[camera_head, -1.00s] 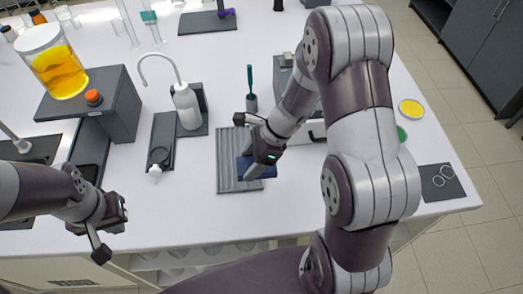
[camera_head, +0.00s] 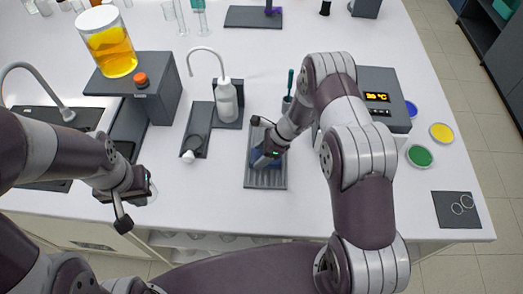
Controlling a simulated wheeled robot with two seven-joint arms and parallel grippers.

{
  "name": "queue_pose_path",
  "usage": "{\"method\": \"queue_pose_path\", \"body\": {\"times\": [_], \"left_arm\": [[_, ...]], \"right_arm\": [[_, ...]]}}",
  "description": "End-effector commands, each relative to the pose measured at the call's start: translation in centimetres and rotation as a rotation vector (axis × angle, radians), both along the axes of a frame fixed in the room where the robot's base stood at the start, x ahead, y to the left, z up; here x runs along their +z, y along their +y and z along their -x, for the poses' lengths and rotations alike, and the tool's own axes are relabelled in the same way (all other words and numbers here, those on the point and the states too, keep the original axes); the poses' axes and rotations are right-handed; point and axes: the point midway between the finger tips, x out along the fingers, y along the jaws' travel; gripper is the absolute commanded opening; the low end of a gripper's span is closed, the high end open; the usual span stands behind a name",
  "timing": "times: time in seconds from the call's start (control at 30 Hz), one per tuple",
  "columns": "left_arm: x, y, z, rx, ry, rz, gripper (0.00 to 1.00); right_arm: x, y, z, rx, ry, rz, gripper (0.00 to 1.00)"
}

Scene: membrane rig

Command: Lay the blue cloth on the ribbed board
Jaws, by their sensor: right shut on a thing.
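The ribbed board (camera_head: 266,181) is a grey grooved plate lying flat on the white bench, near its front edge. The blue cloth (camera_head: 258,160) is at the middle of the board, partly hidden by my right gripper. My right gripper (camera_head: 266,160) points down over the board and is shut on the cloth. I cannot tell how much of the cloth touches the ribs. My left gripper (camera_head: 133,203) is at the left, over the front edge of the bench, away from the cloth; its fingers are not clear enough to judge.
Left of the board are a dark tray (camera_head: 195,140) and a white wash bottle (camera_head: 227,100). A grey block (camera_head: 155,95) carries a jar of orange liquid (camera_head: 107,45). A device with a lit display (camera_head: 377,97) stands behind my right arm. Bench front right of the board is mostly clear.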

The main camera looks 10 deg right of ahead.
Motion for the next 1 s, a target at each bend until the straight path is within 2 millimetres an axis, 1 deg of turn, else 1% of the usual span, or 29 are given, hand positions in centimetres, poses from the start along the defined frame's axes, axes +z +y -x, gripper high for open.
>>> {"method": "queue_pose_path", "body": {"times": [0.17, 0.27, 0.3, 0.37, 0.63, 0.7, 0.77, 0.87, 1.0], "left_arm": [[-0.1, 0.0, 0.0, 0.000, 0.000, 0.000, 0.00], [-0.5, 0.0, 0.0, 0.000, 0.000, 0.000, 0.00], [-0.4, 0.0, 0.0, 0.000, 0.000, 0.000, 0.00], [-0.4, 0.0, 0.0, 0.000, 0.000, 0.000, 0.00], [-0.3, 0.0, 0.0, 0.000, 0.000, 0.000, 0.00], [0.2, 0.0, 0.0, 0.000, 0.000, 0.000, 0.00], [-0.3, 0.0, 0.0, 0.000, 0.000, 0.000, 0.00], [-0.8, 0.0, 0.0, 0.000, 0.000, 0.000, 0.00], [-1.5, 0.0, 0.0, 0.000, 0.000, 0.000, 0.00]], "right_arm": [[0.0, 0.0, 0.0, 0.000, -0.001, 0.000, 0.16], [-0.4, 0.0, 0.0, 0.000, -0.001, 0.000, 0.16], [-0.3, 0.0, 0.0, 0.000, -0.001, 0.000, 0.71], [-0.2, 0.0, 0.0, 0.000, -0.001, 0.000, 0.91], [-0.2, 0.0, 0.0, 0.000, 0.000, 0.000, 0.91], [0.3, 0.0, 0.0, 0.000, -0.001, 0.000, 0.91], [0.5, -0.4, 0.0, -0.001, -0.002, 0.000, 0.91], [2.1, -1.3, 0.1, -0.001, -0.004, 0.000, 0.91], [5.2, -3.1, 0.5, -0.002, -0.006, 0.001, 0.91]]}}
